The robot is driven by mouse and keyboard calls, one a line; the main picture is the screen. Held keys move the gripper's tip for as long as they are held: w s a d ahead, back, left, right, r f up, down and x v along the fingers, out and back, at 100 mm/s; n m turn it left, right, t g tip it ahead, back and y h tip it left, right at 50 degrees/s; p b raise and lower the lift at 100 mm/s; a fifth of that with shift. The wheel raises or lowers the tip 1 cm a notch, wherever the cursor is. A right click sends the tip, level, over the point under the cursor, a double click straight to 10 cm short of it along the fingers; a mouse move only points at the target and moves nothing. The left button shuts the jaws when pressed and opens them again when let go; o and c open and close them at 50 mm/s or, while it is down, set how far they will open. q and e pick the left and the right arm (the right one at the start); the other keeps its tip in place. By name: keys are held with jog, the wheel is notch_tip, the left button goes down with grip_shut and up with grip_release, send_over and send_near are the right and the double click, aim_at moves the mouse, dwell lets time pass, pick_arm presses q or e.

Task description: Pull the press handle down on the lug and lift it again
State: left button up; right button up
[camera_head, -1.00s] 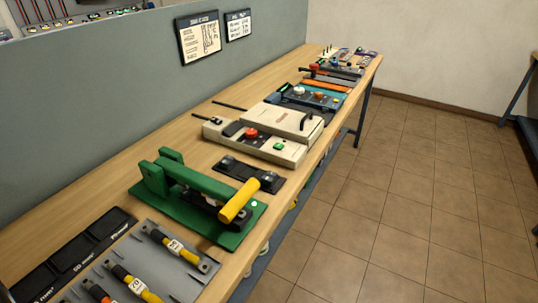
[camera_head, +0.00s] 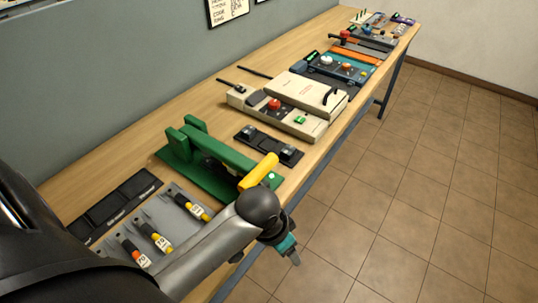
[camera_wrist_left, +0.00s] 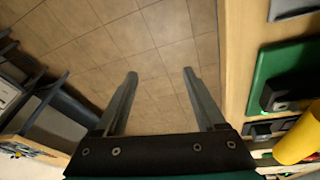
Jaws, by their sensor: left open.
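The green press (camera_head: 193,140) stands on the bench with its yellow handle (camera_head: 259,173) sticking out toward the front edge. My left gripper (camera_head: 295,260) is off the bench's front edge, just in front of the press and apart from the handle. In the left wrist view its two fingers (camera_wrist_left: 160,75) are spread and empty, with floor between them. There the yellow handle (camera_wrist_left: 301,137) and the green base (camera_wrist_left: 281,68) are at the right edge. I cannot make out the lug; my arm and the press arm cover part of the area under the handle. My right gripper is not shown.
The floor (camera_head: 400,200) in front of the bench is clear.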

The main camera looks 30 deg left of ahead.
pick_arm(q)
jog(key=w+a+r+m+g, duration=0.1)
jog(key=w+a+r, duration=0.15)
jog(key=w, duration=0.35)
notch_tip(320, 180, up, 11)
jog(key=n+g, duration=0.2)
send_over(269, 156)
jog(key=s+d, duration=0.2)
jog(key=shift+w+a+r, duration=0.15)
jog(key=shift+r, duration=0.05)
jog(key=w+a+r+n, duration=0.2)
jog(key=a+r, duration=0.3)
jog(key=r, duration=0.1)
jog(key=d+f, duration=0.1)
jog(key=f, duration=0.3)
jog(key=d+f+b, duration=0.1)
jog(key=f, duration=0.4)
jog(key=d+f, duration=0.1)
jog(key=f, duration=0.4)
jog(key=shift+s+d+f, duration=0.15)
jog(key=shift+s, duration=0.05)
grip_shut()
